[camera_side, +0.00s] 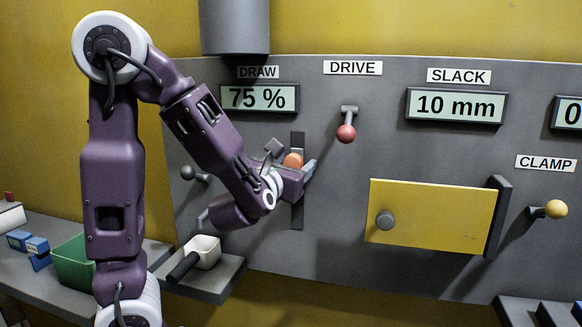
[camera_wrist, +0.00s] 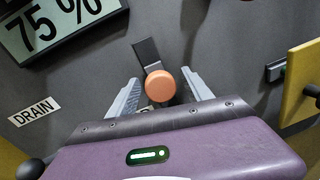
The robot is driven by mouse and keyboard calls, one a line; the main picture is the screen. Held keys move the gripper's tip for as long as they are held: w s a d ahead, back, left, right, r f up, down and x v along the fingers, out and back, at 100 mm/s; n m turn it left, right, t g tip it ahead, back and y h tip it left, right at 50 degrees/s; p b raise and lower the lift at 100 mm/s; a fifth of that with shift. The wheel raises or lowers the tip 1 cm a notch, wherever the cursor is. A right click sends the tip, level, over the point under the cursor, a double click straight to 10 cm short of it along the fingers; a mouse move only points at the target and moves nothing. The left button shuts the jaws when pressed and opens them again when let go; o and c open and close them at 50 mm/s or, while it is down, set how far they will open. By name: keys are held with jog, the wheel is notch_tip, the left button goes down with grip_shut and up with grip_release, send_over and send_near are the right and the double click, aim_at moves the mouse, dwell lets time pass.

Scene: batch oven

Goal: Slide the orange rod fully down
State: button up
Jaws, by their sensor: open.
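The orange rod (camera_side: 293,160) shows a round orange end and sits in the upper part of a dark vertical slot (camera_side: 297,215) under the DRAW display. The DRAW display (camera_side: 259,98) reads 75 %. My gripper (camera_side: 291,161) is at the rod with its fingers apart. In the wrist view the rod's round end (camera_wrist: 160,86) lies between the two open fingers of my gripper (camera_wrist: 160,80), with a visible gap on each side. The top of the slot (camera_wrist: 147,50) shows beyond the rod. My gripper hides part of the slot below the rod.
A red-knobbed DRIVE lever (camera_side: 346,133) is right of the slot. A yellow door (camera_side: 430,218) and a yellow CLAMP knob (camera_side: 556,209) are farther right. A dark knob (camera_side: 188,172) is on the left. A white scoop (camera_side: 203,250) lies on a shelf below.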

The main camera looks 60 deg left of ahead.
notch_tip(320, 180, up, 4)
jog(key=shift+r, duration=0.15)
jog(key=v, duration=0.7)
jog(key=s+f+n+g+h, duration=0.3)
jog(key=s+f+n+g, duration=0.6)
jog(key=s+f+n, duration=0.6)
jog(key=d+r+n+h, duration=0.2)
jog(key=d+n+h, duration=0.6)
jog(key=d+n, duration=0.6)
jog(key=shift+w+r+n+t, duration=0.25)
jog(key=shift+w+n+t, duration=0.05)
jog(key=shift+w+n, duration=0.2)
jog(key=shift+d, duration=0.15)
